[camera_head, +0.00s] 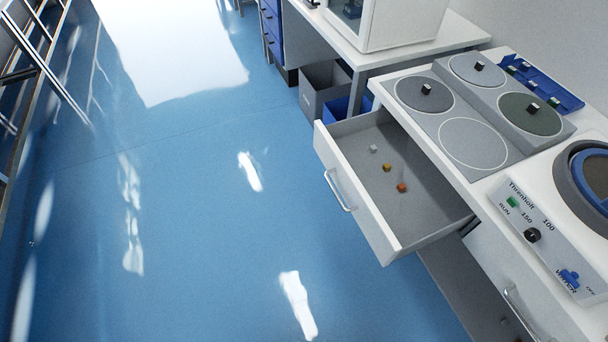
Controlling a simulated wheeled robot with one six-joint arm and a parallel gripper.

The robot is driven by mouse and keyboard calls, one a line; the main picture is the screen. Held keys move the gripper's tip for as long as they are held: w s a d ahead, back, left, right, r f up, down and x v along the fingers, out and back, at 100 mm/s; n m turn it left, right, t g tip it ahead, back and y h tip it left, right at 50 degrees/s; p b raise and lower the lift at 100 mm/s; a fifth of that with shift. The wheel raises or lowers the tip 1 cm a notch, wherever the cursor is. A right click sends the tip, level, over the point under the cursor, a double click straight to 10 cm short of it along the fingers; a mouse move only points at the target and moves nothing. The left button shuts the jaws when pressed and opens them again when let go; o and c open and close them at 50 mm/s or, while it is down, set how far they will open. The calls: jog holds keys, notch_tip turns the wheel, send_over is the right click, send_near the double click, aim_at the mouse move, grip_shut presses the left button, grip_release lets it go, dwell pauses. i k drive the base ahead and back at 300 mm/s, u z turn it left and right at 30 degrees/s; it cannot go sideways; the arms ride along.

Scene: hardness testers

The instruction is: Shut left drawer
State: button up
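The left drawer (424,229) is pulled well out from under the white counter. Its white front panel (365,222) faces the open floor, and a silver bar handle (338,190) is on it. Inside lie three small cubes: a whitish one (373,148), a yellow-orange one (387,168) and an orange-brown one (401,187). Another drawer handle (521,312) shows to the right, on a front that looks flush with the counter. My gripper is not in view.
The counter carries grey round plates (473,143) with black cubes, a blue tray (541,84) and a machine with a control panel (548,240). Grey and blue bins (322,92) stand beyond the drawer. The blue floor (200,230) left of the drawer is clear.

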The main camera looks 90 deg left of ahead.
aim_at(395, 225)
jog(key=u, duration=2.95)
jog(key=k, duration=0.4)
jog(key=z, duration=0.75)
jog(key=i, duration=0.3)
jog(key=u, duration=0.3)
